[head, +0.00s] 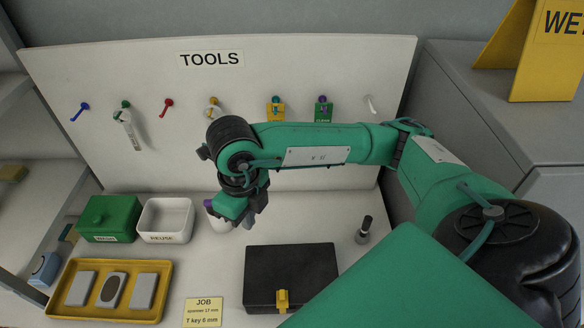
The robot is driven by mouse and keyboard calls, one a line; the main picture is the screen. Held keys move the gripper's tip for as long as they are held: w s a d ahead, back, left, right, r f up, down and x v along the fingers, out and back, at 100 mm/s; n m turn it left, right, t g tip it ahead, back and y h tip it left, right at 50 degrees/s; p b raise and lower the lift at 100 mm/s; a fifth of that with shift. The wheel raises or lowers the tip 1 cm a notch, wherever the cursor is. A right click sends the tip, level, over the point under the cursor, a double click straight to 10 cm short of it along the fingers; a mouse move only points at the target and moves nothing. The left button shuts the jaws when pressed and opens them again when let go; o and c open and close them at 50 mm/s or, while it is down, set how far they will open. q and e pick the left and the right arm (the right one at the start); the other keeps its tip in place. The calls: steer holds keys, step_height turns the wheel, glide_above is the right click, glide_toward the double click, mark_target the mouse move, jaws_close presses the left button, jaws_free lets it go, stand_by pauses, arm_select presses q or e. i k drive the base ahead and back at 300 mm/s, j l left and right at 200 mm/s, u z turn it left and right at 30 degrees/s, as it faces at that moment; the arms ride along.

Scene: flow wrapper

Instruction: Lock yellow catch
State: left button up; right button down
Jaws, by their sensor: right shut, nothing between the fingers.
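The yellow catch (283,299) sits at the front middle of a closed black case (290,268) on the bench. The catch is small, and I cannot tell whether it is locked. My right arm reaches in from the right across the board. My right gripper (246,218) is shut and empty, above and behind the case's left back corner, clear of the catch. My left gripper is not in view.
A white bin (165,220), a green box (109,218) and a yellow tray (155,266) are on the left. A grey-and-black bottle-like item (363,230) stands right of the case. A job card (204,311) lies in front.

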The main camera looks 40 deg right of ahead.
mark_target(282, 298)
steer(key=k+j, duration=0.3)
steer(key=k, duration=0.15)
steer(key=k+j, duration=0.3)
steer(key=k, duration=0.15)
steer(key=k+j, duration=0.3)
steer(key=k, duration=0.2)
